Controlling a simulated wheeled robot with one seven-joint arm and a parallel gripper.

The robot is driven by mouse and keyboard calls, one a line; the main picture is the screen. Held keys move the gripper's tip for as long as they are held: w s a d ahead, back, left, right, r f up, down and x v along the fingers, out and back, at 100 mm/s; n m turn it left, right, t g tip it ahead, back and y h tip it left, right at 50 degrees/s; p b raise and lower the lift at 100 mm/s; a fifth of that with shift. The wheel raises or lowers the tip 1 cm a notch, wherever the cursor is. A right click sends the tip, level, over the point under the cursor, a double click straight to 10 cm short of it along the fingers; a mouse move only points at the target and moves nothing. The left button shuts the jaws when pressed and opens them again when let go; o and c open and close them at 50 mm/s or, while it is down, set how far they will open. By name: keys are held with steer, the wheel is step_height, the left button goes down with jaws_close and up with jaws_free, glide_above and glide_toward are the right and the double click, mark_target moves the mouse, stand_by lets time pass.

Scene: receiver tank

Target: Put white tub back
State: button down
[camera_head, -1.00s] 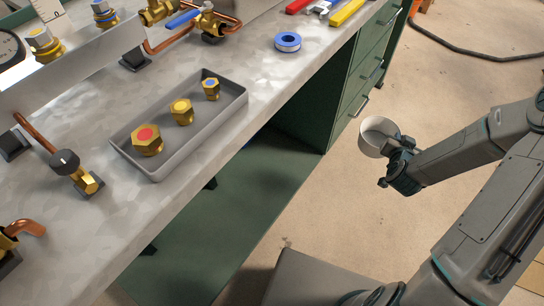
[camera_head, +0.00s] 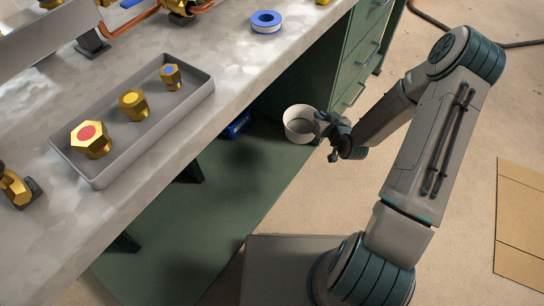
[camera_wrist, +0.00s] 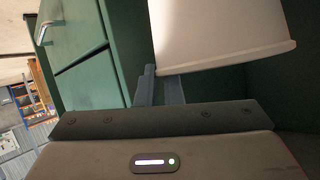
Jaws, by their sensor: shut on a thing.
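The white tub (camera_head: 300,122) is held at the end of my arm, below the bench top and beside the green drawer unit in the head view. Its open top shows, and I see no contents. My gripper (camera_head: 322,122) is shut on the tub's right side. In the wrist view the tub (camera_wrist: 215,35) fills the upper middle, with its pale wall tilted and a rim along its lower edge. The two fingers of my gripper (camera_wrist: 160,88) reach up to it there. I cannot tell whether the tub touches the green shelf below.
A green lower shelf (camera_head: 215,215) runs under the metal bench top (camera_head: 225,40). A blue object (camera_head: 237,124) lies on it, left of the tub. The green drawer unit (camera_head: 345,60) stands close behind. A grey tray (camera_head: 188,120) with brass fittings sits above on the bench.

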step_height(320, 180, down, 7)
steer(key=s+n+g+y+b, duration=0.1)
steer(key=s+n+y+b, duration=0.1)
steer(key=shift+n+g, duration=0.3)
steer(key=w+a+f+b, duration=0.2)
steer(key=a+f, duration=0.1)
steer(key=w+a+f+b, duration=0.2)
steer(key=a+f, duration=0.1)
steer(key=f, duration=0.1)
steer(key=w+a+f+b, duration=0.2)
steer(key=a+f+b, duration=0.1)
steer(key=a+f, duration=0.1)
steer(key=shift+w+a+f, duration=0.1)
steer(key=shift+f, duration=0.1)
steer(key=shift+r, duration=0.1)
steer(key=c, duration=1.6)
jaws_free()
steer(key=shift+o, duration=0.2)
